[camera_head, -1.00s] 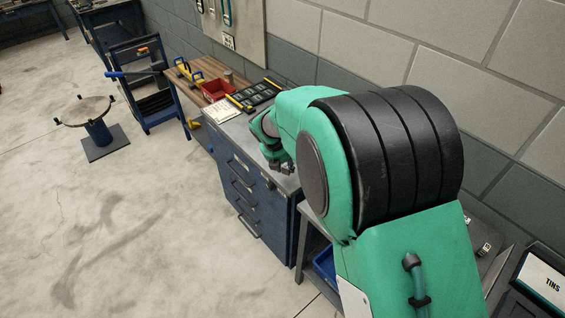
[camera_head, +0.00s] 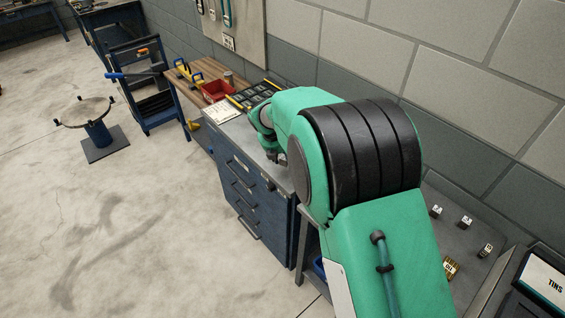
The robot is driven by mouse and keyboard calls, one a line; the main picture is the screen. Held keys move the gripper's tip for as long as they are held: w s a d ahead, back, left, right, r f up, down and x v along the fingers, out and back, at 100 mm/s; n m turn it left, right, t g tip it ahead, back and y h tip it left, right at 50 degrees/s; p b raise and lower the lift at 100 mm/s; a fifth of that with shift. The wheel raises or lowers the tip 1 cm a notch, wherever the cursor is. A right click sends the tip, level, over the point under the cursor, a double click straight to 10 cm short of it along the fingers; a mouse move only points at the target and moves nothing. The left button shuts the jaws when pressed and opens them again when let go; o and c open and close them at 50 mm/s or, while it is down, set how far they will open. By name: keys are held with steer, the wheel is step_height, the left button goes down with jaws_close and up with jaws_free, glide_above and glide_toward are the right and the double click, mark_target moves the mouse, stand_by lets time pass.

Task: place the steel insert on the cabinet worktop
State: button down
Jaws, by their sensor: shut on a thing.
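The blue cabinet (camera_head: 240,190) stands against the wall at mid-picture, with its grey worktop (camera_head: 238,136) on top. My gripper (camera_head: 274,158) is small and partly hidden by my green arm, low over the right part of the worktop. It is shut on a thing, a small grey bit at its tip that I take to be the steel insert. The insert's outline is too small and too covered to make out. I cannot tell whether it touches the worktop.
A paper sheet (camera_head: 221,113), a dark tray with yellow edges (camera_head: 252,93) and a red bin (camera_head: 215,89) are at the far left of the gripper. Several small labelled blocks (camera_head: 465,222) lie on a lower grey bench (camera_head: 430,195) at right. Worktop left of the gripper is clear.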

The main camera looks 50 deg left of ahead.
mark_target(282, 160)
steer(key=shift+f+b, duration=0.35)
steer(key=shift+f, duration=1.05)
steer(key=shift+f, duration=0.1)
steer(key=c, duration=1.3)
jaws_free()
steer(key=shift+f, duration=0.1)
steer(key=shift+o, duration=0.2)
steer(key=p+v, duration=0.2)
steer(key=v, duration=1)
